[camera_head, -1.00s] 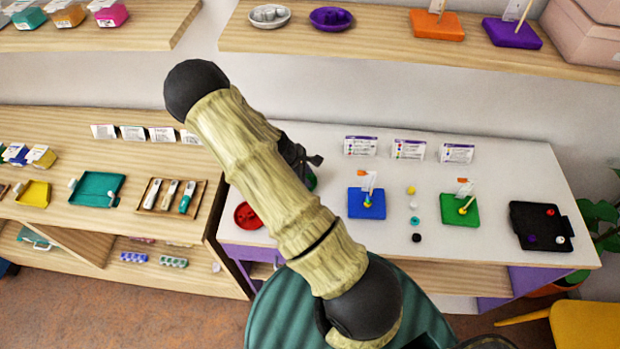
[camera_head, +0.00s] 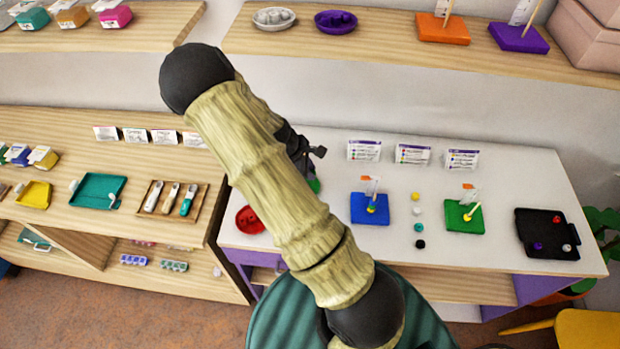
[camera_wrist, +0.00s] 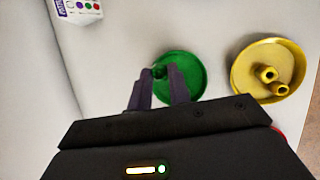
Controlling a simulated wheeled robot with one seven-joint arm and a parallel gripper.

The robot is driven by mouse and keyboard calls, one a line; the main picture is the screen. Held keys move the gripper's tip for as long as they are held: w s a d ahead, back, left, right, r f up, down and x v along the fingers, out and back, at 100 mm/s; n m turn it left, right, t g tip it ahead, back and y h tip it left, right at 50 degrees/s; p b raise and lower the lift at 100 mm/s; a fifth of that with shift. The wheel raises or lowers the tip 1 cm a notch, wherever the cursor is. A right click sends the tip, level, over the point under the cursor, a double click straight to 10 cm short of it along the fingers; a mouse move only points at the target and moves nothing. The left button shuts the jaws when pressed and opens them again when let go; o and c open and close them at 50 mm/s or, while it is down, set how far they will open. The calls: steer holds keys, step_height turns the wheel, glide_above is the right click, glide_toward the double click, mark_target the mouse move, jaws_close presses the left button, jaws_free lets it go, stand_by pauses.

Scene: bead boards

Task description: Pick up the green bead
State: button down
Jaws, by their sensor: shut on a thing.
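A dark green bead (camera_wrist: 160,71) sits between the two fingertips of my gripper (camera_wrist: 161,77) in the wrist view. The fingers are shut on it. The green dish (camera_wrist: 190,86) lies behind and below the fingertips; I cannot tell how far the bead is above it. In the head view my gripper (camera_head: 315,153) is over the left part of the white table, and the green dish (camera_head: 314,186) is mostly hidden behind my arm. The bead cannot be made out there.
A yellow dish (camera_wrist: 245,80) with yellow beads stands to the right in the wrist view. A red dish (camera_head: 250,221), a blue board (camera_head: 360,213) with a peg, a green board (camera_head: 455,222), loose beads and a black tray (camera_head: 530,245) share the table. Cards (camera_head: 364,150) stand behind.

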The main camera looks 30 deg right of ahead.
steer(key=shift+r, duration=2.4)
